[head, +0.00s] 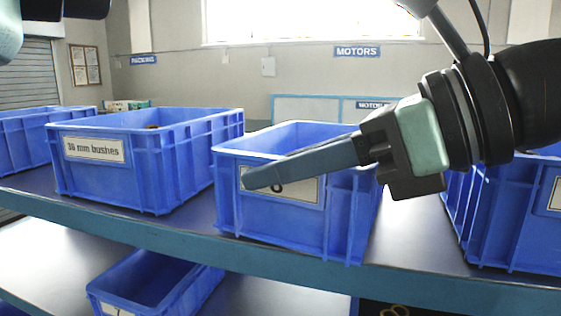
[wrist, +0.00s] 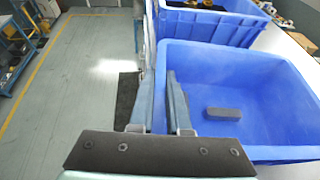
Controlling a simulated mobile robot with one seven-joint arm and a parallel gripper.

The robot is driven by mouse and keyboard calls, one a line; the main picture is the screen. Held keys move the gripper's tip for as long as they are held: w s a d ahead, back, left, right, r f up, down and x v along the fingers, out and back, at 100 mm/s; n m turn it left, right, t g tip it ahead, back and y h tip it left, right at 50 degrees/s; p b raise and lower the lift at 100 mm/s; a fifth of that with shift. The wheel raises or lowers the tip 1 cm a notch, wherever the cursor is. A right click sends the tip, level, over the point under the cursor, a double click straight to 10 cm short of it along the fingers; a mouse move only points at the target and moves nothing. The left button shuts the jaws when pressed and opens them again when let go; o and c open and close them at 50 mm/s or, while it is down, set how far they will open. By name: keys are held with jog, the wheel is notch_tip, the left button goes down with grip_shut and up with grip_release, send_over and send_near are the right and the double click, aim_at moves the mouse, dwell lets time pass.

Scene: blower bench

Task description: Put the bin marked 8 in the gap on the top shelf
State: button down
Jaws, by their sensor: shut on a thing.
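A blue bin (head: 290,228) stands in the gap on the top shelf (head: 405,262), its front close to the shelf edge. Its white label (head: 307,190) is mostly covered by my finger; only a rounded lower part of a figure shows. My gripper (head: 255,178) is shut on the bin's front wall. In the wrist view one finger is outside the wall and one inside, with my gripper (wrist: 160,85) pinching the rim. The bin (wrist: 270,95) holds one dark grey block (wrist: 222,113). I cannot tell whether its base fully rests on the shelf.
Another blue bin (head: 500,220) stands to the right, with a wider strip of bare shelf between. A blue bin (head: 150,285) sits on the lower shelf.

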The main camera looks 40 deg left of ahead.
jog(key=c, duration=1.1)
grip_release()
jog(key=shift+w+a+f, duration=0.1)
jog(key=shift+w+a, duration=0.2)
jog(key=shift+w, duration=0.15)
jog(key=shift+o, duration=1.4)
jog(key=shift+s, duration=0.15)
jog(key=shift+s+d+r, duration=0.2)
jog(key=shift+s+d, duration=0.15)
jog(key=shift+w+a+f, duration=0.2)
jog(key=shift+w+a, duration=0.05)
jog(key=shift+w, duration=0.05)
jog(key=b+v, duration=0.1)
jog(key=v, duration=0.3)
jog(key=b+v, duration=0.1)
jog(key=v, duration=0.4)
jog(key=b+v, duration=0.2)
jog(key=v, duration=0.2)
jog(key=shift+s+d+r, duration=0.2)
jog(key=shift+s+r, duration=0.05)
jog(key=shift+s, duration=0.05)
